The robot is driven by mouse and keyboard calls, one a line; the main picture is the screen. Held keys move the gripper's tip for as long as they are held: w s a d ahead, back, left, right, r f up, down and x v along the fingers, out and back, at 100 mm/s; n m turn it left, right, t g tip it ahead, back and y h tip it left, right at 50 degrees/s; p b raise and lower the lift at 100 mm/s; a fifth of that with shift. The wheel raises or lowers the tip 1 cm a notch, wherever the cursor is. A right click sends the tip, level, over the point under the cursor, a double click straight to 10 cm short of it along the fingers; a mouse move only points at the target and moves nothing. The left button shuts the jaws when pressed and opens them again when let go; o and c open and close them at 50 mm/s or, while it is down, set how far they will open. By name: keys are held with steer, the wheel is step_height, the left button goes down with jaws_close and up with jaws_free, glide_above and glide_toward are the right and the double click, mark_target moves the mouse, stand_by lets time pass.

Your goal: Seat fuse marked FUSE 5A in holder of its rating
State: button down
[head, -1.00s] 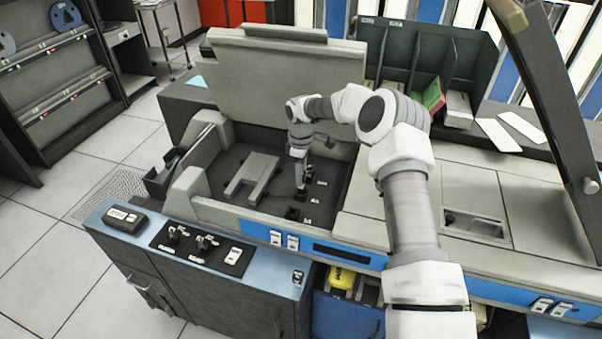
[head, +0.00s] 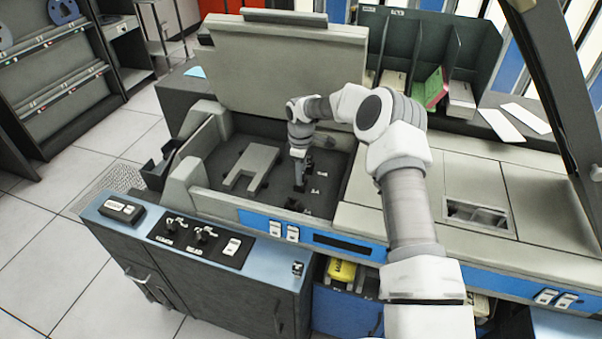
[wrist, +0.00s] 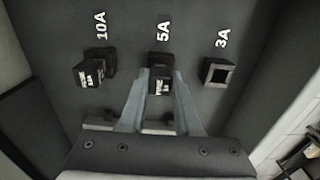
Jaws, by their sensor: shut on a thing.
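My gripper (wrist: 162,103) is shut on a small black fuse (wrist: 160,86) with white lettering, too small to read surely. The fuse shows between the fingertips, right in front of the black holder marked 5A (wrist: 161,60). I cannot tell how far it is in the holder. The holder marked 10A (wrist: 101,58) is to the left, with another lettered black fuse (wrist: 89,75) at it. The holder marked 3A (wrist: 218,71) is to the right, an empty square socket. In the head view my gripper (head: 299,188) points down into the open bay, beside the 5A label.
The bay's walls and raised lid (head: 285,70) surround the gripper. A grey U-shaped plate (head: 250,168) lies left of it in the bay. A front panel with switches (head: 205,238) runs along the near side. A dark rack (head: 400,50) stands behind.

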steer(key=shift+f, duration=0.1)
steer(key=c, duration=0.5)
jaws_free()
steer(key=shift+c, duration=0.2)
step_height(320, 180, up, 18)
steer(key=shift+f, duration=0.25)
steer(key=shift+r, duration=0.1)
